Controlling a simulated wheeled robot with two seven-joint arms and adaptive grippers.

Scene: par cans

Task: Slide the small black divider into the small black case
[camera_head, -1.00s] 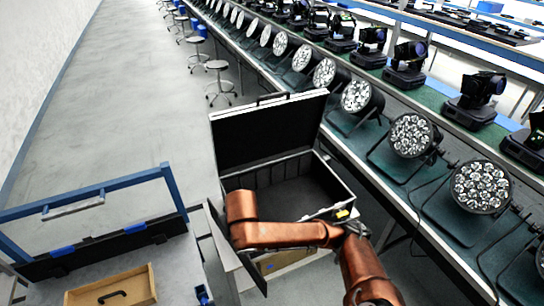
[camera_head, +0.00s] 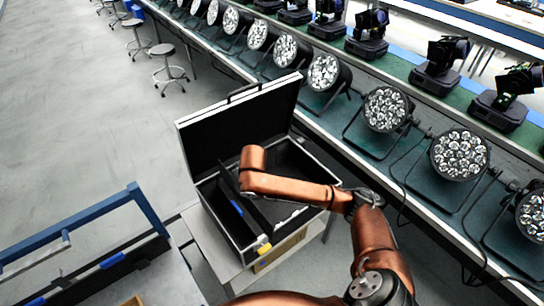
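The small black case (camera_head: 240,123) stands open on a table, its lid raised at the back. A thin dark panel, which looks like the divider (camera_head: 228,180), stands tilted at the left part of the case opening. I cannot tell how deep it sits. A blue patch (camera_head: 237,207) shows beside it. My copper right arm reaches across the case from the lower right, its wrist over the opening near the panel. The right gripper is hidden by the arm, so its hold on the panel cannot be seen. My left gripper is not in view.
A long bench with several par cans (camera_head: 386,108) and moving-head lights (camera_head: 439,68) runs along the right of the case. A blue-framed cart (camera_head: 148,205) stands at the left. Stools (camera_head: 165,65) stand on the open floor behind.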

